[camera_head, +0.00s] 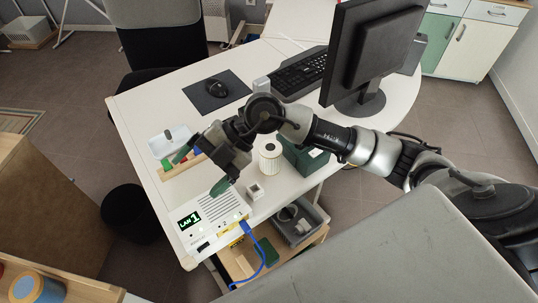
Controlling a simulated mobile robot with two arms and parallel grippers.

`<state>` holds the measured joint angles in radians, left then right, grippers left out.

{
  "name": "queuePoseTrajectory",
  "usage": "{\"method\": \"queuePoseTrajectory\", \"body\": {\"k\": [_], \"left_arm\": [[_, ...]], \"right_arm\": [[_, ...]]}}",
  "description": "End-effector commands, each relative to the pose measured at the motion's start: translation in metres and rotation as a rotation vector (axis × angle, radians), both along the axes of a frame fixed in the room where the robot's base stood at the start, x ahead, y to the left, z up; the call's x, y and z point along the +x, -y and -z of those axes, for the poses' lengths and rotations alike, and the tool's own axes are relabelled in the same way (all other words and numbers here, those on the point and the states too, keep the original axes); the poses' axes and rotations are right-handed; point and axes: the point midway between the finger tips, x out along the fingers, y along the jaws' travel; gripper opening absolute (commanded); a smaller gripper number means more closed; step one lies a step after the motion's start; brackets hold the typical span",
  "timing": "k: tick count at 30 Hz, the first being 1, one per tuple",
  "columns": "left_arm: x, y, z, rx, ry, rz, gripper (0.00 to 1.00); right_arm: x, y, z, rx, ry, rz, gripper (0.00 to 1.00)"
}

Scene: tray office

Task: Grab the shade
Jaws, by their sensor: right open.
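A small whitish cylinder with an open-looking top (269,158) stands on the white desk (150,118); it may be the shade, but I cannot tell for sure. My right gripper (202,169) is open and empty above the desk, to the left of that cylinder and apart from it. Its two greenish fingers point down and to the left. My right arm reaches in from the right, across the desk. My left gripper is not in view.
A white box with a "LAN 1" display (208,222) and blue cable (258,246) sits at the near edge. A white dish (170,141), small white cube (254,191) and dark green box (305,158) are nearby. The monitor (375,50) and keyboard (299,73) stand farther back.

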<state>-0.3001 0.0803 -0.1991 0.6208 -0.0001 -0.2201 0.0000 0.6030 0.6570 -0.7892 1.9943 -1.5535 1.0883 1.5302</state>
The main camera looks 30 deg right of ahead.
Motion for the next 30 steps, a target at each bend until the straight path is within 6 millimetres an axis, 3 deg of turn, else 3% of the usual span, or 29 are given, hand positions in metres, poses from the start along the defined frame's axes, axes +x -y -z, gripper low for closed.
{"method": "queuePoseTrajectory", "body": {"k": [3, 6, 9, 12, 16, 24, 30], "left_arm": [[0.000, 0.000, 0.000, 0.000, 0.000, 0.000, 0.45], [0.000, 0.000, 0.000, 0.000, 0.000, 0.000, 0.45], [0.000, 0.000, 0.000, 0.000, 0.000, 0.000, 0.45], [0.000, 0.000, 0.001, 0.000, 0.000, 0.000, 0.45], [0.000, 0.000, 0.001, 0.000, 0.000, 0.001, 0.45], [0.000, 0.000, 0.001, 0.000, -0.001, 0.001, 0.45], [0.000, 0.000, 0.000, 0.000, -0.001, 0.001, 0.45]], "right_arm": [[0.021, 0.055, 0.026, -0.388, -0.036, 0.047, 0.89], [0.037, 0.104, 0.033, -0.665, -0.073, 0.141, 0.89], [0.047, 0.143, 0.032, -0.862, -0.102, 0.241, 0.89], [0.052, 0.167, 0.028, -0.977, -0.123, 0.310, 0.89], [0.054, 0.177, 0.035, -1.027, -0.134, 0.342, 0.89], [0.054, 0.177, 0.075, -1.025, -0.134, 0.341, 0.89], [0.054, 0.177, 0.090, -1.023, -0.134, 0.339, 0.89]]}}
